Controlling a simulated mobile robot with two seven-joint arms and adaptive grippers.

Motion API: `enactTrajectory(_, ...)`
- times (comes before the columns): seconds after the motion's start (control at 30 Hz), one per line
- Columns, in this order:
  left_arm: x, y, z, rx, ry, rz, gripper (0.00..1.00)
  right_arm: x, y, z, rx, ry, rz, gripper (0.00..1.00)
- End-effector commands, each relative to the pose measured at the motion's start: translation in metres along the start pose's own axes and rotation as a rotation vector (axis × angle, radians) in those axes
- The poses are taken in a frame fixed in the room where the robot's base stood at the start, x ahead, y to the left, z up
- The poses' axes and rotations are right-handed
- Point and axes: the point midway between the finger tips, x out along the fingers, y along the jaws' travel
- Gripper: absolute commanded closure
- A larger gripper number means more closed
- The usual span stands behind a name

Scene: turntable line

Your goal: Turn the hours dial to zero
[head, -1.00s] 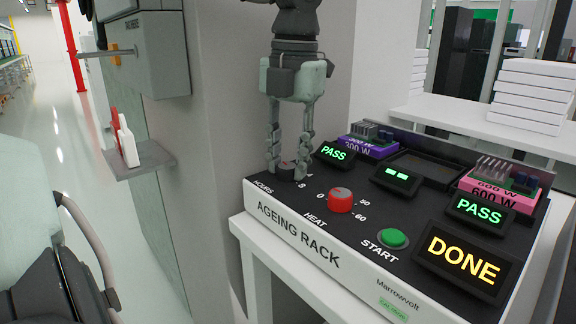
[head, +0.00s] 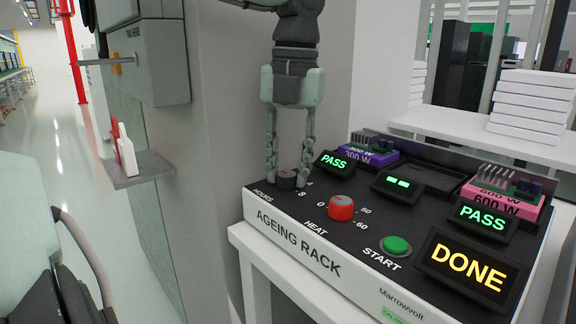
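The ageing rack (head: 298,243) is a white box with a sloping black top panel. Its hours dial (head: 287,180), small and dark, sits at the panel's left corner beside the HOURS label. My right gripper is not in view.
The red heat dial (head: 341,207) and green start button (head: 396,246) are close to the right. Lit displays read PASS (head: 333,163) and DONE (head: 467,267). A grey pillar (head: 225,130) stands close behind the gripper. White boxes (head: 532,105) are stacked behind.

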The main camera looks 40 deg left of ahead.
Motion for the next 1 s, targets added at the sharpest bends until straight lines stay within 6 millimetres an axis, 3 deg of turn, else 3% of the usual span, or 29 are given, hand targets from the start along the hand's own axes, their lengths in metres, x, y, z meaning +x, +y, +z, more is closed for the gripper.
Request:
enactTrajectory(0.03,-0.001,0.0,0.0,-0.001,-0.001,-0.001,0.64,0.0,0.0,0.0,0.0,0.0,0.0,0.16)
enactTrajectory(0.17,0.0,0.0,0.0,0.0,-0.001,0.0,0.49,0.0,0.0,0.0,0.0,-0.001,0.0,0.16)
enactTrajectory(0.53,-0.006,0.0,0.001,0.001,-0.003,-0.001,0.49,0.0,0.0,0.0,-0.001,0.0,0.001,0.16)
enactTrajectory(1.0,-0.096,0.0,0.001,0.0,-0.005,0.0,0.49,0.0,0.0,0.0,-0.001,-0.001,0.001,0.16)
